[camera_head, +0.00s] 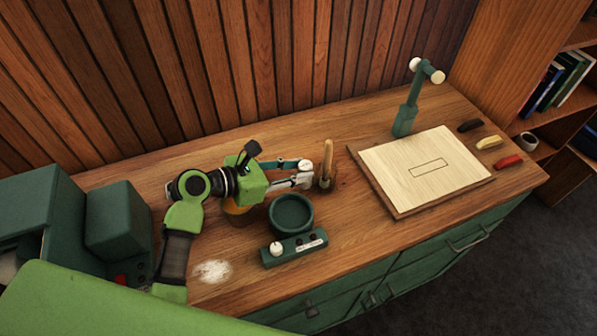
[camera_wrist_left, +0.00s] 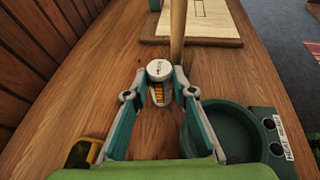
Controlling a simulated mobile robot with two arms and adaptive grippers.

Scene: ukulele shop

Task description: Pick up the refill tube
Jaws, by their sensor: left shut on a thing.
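The refill tube (camera_wrist_left: 158,92) has a round white cap and yellow contents behind a clear front. It stands between the fingertips of my left gripper (camera_wrist_left: 160,86) in the left wrist view. The fingers press on it from both sides, so the gripper is shut on it. In the head view my left gripper (camera_head: 303,180) reaches in from the left over the workbench. The white cap of the tube (camera_head: 305,165) shows at the fingertips there, and the fingers hide most of its body. I cannot tell whether its bottom touches the bench. My right gripper is not in view.
A wooden stick (camera_head: 328,155) stands upright just beyond the fingertips. A green heater pot (camera_head: 291,213) with a control box sits close in front of the gripper. White powder (camera_head: 212,271) lies near the front edge.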

